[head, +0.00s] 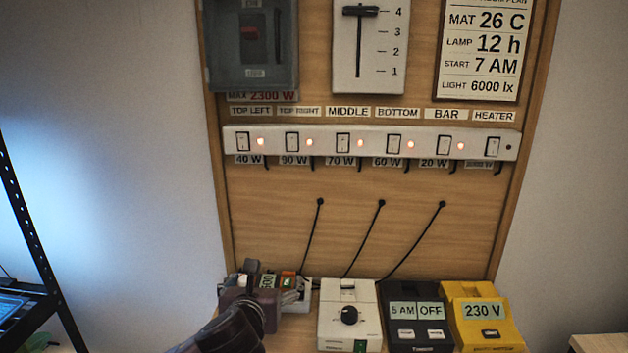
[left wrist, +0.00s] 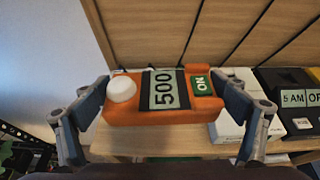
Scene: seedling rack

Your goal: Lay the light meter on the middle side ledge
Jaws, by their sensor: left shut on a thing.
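The light meter (left wrist: 165,103) is an orange box with a white dome, a display reading 500 and a green ON label. It sits between the two fingers of my left gripper (left wrist: 165,95), which is shut on it by its two ends. In the head view the light meter (head: 287,280) shows only in part, behind my left gripper (head: 268,284) at the left end of the bench. I cannot tell whether it still touches the bench. No middle side ledge can be made out for certain. My right gripper is out of view.
A white box with a black knob (head: 349,316), a black timer (head: 416,314) and a yellow 230 V meter (head: 484,312) stand to the right. A wooden panel (head: 270,210) with a switch strip (head: 375,143) rises behind. A black rack post (head: 30,235) stands at far left.

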